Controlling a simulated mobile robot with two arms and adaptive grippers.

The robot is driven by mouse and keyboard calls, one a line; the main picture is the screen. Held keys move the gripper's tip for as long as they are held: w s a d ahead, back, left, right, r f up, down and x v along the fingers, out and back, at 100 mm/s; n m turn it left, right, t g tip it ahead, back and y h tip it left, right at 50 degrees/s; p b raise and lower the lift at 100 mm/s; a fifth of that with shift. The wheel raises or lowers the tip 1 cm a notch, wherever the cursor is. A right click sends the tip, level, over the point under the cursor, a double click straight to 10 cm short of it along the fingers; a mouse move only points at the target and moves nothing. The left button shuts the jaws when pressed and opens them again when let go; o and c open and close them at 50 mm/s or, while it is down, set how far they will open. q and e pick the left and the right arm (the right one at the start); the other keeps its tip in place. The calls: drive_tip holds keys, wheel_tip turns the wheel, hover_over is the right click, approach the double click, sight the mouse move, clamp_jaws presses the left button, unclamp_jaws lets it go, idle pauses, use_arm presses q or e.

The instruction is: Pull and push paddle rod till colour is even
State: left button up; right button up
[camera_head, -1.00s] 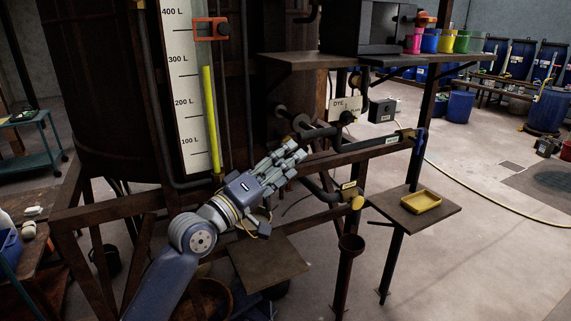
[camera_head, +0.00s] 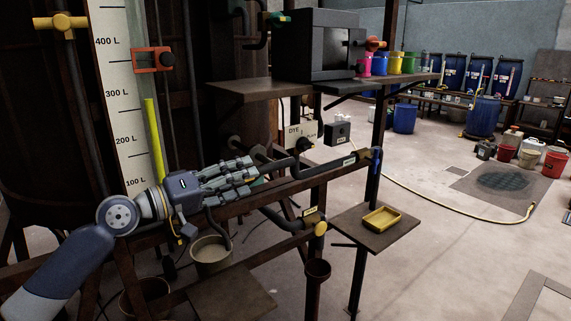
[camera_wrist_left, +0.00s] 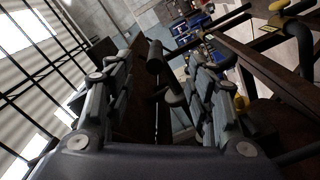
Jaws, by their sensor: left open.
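My left gripper (camera_head: 248,175) is open in front of the dark vat (camera_head: 40,130), its fingers pointing right. In the left wrist view, a dark round bar with a thicker cylindrical end (camera_wrist_left: 155,57) shows beyond and between the spread fingers (camera_wrist_left: 160,75). It looks like a handle, but I cannot tell if it is the paddle rod. I see no contact with it. In the head view, dark rounded pipe or rod ends (camera_head: 262,154) show just beyond the fingertips. The litre gauge (camera_head: 119,110) has a yellow column (camera_head: 154,140). The vat's contents are hidden.
A rusty frame rail (camera_head: 330,172) runs behind my gripper. A shelf holds a dark box (camera_head: 312,45) and several coloured cups (camera_head: 379,63). A yellow tray (camera_head: 382,218) sits on a small shelf. A bucket (camera_head: 211,256) hangs or stands below. Floor at right is open, with a hose (camera_head: 450,208).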

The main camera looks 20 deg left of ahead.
sight(275, 168)
use_arm(q)
drive_tip(key=p+x, duration=0.4)
drive_tip(key=x, duration=0.5)
drive_tip(key=shift+a+r, duration=0.1)
drive_tip(key=shift+w+d, duration=0.25)
drive_tip(key=shift+w, duration=0.05)
clamp_jaws()
